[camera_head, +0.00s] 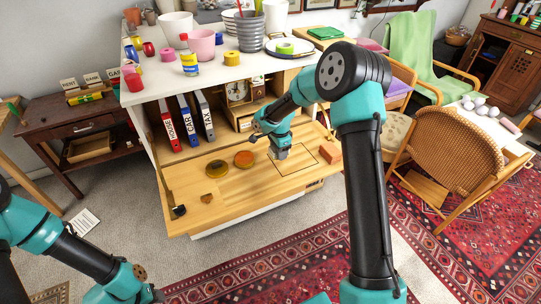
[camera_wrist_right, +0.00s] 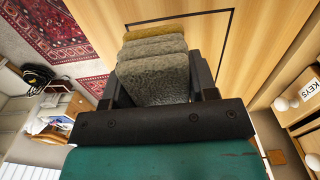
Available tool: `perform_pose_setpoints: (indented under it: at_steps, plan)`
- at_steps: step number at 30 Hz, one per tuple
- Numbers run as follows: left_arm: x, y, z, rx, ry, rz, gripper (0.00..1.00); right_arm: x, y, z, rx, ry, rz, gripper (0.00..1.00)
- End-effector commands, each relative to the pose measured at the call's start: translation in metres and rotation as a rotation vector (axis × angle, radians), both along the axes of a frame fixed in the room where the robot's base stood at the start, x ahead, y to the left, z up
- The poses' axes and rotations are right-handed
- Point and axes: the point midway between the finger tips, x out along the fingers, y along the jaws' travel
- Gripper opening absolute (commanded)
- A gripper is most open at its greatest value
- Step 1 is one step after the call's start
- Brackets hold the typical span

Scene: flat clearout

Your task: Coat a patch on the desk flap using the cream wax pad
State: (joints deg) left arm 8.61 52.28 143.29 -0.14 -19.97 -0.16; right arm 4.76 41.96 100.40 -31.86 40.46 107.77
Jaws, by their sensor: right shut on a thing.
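The desk flap (camera_head: 235,195) is a light wooden board folded down, with a thin dark outline of a patch (camera_head: 297,167) on its right half. My right gripper (camera_head: 279,153) is over the flap at the patch's left side. In the right wrist view it is shut on the cream wax pad (camera_wrist_right: 155,72), a greyish, rough-textured block with a yellowish far edge. The pad is at the flap inside the dark outline; I cannot tell whether it touches the wood. My left arm shows at the lower left, but its gripper is out of view.
Binders (camera_head: 187,119) stand behind in the desk. A wicker chair (camera_head: 465,150) stands at the right.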

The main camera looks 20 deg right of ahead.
Motion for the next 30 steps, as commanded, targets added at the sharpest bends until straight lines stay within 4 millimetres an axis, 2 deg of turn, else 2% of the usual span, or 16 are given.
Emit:
perform_pose_setpoints:
  at_steps: [6,17,30]
  plan:
    - [0.000,0.000,0.000,0.000,0.000,0.000,0.43,0.000,-0.008,0.002,0.001,0.000,-0.097,0.34]
    - [0.000,0.000,0.000,0.000,0.000,0.000,0.43,0.000,-0.008,0.001,0.000,0.000,-0.095,0.34]
    - [0.000,0.000,0.000,0.000,0.000,0.000,0.43,0.000,-0.008,-0.033,0.000,0.001,-0.094,0.34]
